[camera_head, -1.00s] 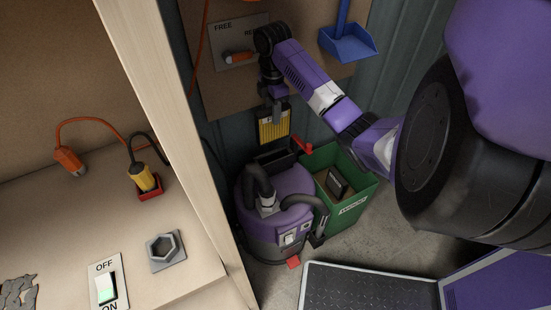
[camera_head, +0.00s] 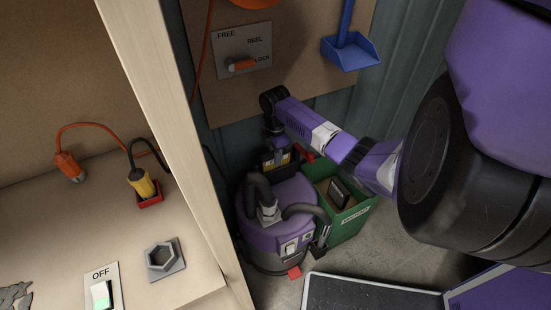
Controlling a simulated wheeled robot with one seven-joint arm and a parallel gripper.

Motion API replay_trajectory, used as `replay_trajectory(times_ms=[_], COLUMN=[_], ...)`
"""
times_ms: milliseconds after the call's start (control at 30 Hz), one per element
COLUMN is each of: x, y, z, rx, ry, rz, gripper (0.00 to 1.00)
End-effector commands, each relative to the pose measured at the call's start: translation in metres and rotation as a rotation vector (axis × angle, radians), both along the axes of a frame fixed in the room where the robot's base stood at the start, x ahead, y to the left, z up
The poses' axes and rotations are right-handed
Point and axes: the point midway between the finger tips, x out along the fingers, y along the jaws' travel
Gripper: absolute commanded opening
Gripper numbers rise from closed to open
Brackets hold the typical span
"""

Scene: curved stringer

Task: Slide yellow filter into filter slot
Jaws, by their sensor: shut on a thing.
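The yellow filter (camera_head: 285,158) is mostly hidden; only a small yellow part shows below my gripper. My gripper (camera_head: 278,146) is shut on the filter, low over the back of the purple vacuum (camera_head: 277,215). The dark filter slot (camera_head: 266,160) is at the back of the vacuum, and the filter appears to be at or partly inside it. I cannot tell how deep it sits.
A green bin (camera_head: 353,218) with a dark item inside stands right of the vacuum. A grey hose curves over the vacuum's top. A wooden post (camera_head: 165,110) and a workbench (camera_head: 205,275) are on the left. A blue dustpan (camera_head: 350,52) hangs behind.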

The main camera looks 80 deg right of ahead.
Motion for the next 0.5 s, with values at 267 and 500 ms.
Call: replay_trajectory(times_ms=[267,500], x=[0.0000,-0.0001], y=[-0.0005,-0.0002], z=[-0.0084,-0.0111], rx=[-0.001,-0.001], ry=[-0.001,-0.001], rz=[0.000,0.000], gripper=[0.00,0.39])
